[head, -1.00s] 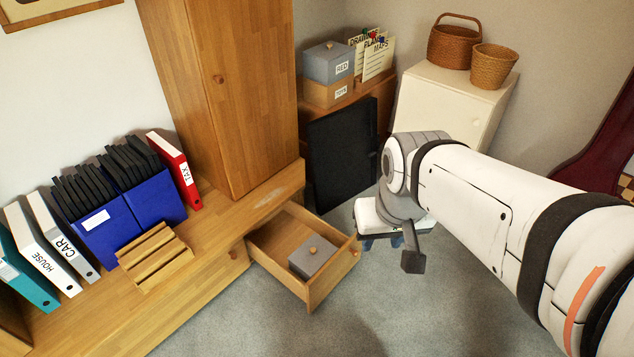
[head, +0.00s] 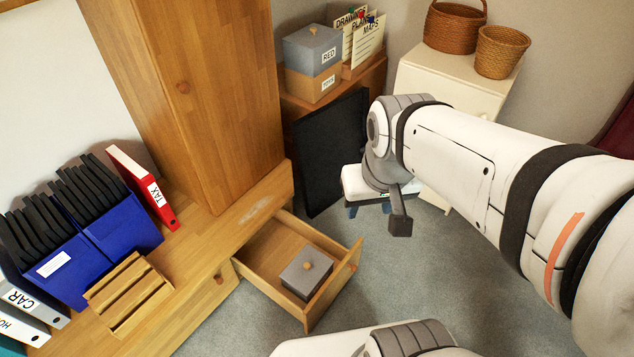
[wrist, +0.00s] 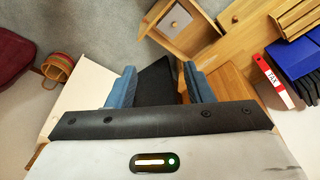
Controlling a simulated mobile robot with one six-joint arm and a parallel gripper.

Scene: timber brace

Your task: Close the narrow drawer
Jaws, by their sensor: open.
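The narrow drawer (head: 335,288) stands pulled out of the low wooden cabinet, with a small grey lidded box (head: 306,272) inside it. The drawer's round wooden knob is on its front panel, facing right. The drawer (wrist: 172,47) also shows at the top of the wrist view, beyond the fingers. My gripper (wrist: 160,85) is open and empty, its two blue fingers apart. In the head view my gripper is mostly hidden behind my wrist, to the right of the drawer and apart from it.
A tall wooden cupboard (head: 200,90) stands on the low cabinet behind the drawer. A black panel (head: 332,150) leans at the back, near a white cabinet (head: 450,85) with baskets. Blue file boxes (head: 70,262) stand at left. Grey carpet in front of the drawer is clear.

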